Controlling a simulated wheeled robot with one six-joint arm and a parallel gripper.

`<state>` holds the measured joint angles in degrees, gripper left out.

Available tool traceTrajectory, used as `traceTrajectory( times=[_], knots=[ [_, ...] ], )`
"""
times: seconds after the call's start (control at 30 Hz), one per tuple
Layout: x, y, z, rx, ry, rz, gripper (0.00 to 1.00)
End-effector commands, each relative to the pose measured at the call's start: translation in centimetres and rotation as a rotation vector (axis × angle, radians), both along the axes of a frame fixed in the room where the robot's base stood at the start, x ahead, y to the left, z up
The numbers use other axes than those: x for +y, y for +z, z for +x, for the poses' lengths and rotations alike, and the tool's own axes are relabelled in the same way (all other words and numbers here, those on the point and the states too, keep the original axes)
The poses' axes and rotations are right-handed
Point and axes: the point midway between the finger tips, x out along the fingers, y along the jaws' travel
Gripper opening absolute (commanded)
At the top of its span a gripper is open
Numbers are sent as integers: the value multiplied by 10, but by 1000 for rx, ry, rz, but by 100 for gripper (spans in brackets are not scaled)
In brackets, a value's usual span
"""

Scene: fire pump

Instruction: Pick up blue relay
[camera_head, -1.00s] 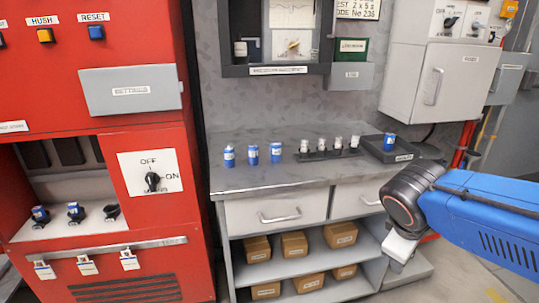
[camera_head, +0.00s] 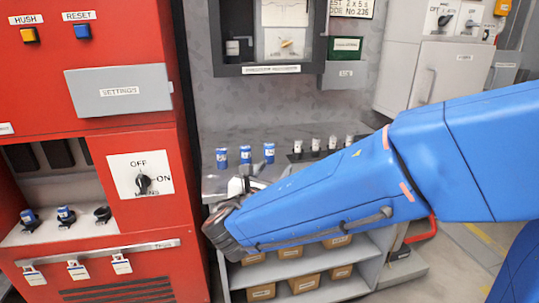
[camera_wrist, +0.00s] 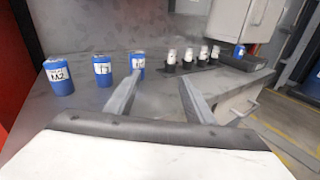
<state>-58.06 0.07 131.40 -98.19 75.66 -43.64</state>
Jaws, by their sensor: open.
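Three blue relays with white labels stand upright in a row on the grey counter: left (camera_head: 222,158), middle (camera_head: 245,155) and right (camera_head: 269,152). The wrist view also shows the left relay (camera_wrist: 60,76), the middle one (camera_wrist: 103,70) and the right one (camera_wrist: 137,64). My gripper (camera_wrist: 160,77) is open and empty over the counter's front. Its left finger points at the right relay and overlaps its lower part in the picture; contact cannot be told. Another blue relay (camera_wrist: 239,51) stands in a dark tray at the counter's right, hidden in the head view.
White relays (camera_head: 316,145) stand in a dark rack right of the blue row. The red cabinet (camera_head: 130,225) on the left holds blue relays (camera_head: 66,215) and an empty-looking socket (camera_head: 102,215). A wall box (camera_head: 272,70) hangs above. Cartons (camera_head: 262,291) fill shelves below.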

Motion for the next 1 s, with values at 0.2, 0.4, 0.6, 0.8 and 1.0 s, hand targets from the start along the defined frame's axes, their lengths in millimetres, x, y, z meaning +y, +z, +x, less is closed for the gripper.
traceTrajectory(
  times=[0.2,0.4,0.6,0.8,1.0],
  knots=[
    [42,3,-3,-40,87,-87,49],
    [37,4,21,-42,87,-90,49],
    [31,3,52,-42,86,-89,49],
    [25,3,83,-40,86,-89,49],
    [21,4,105,-42,88,-89,49]
  ],
)
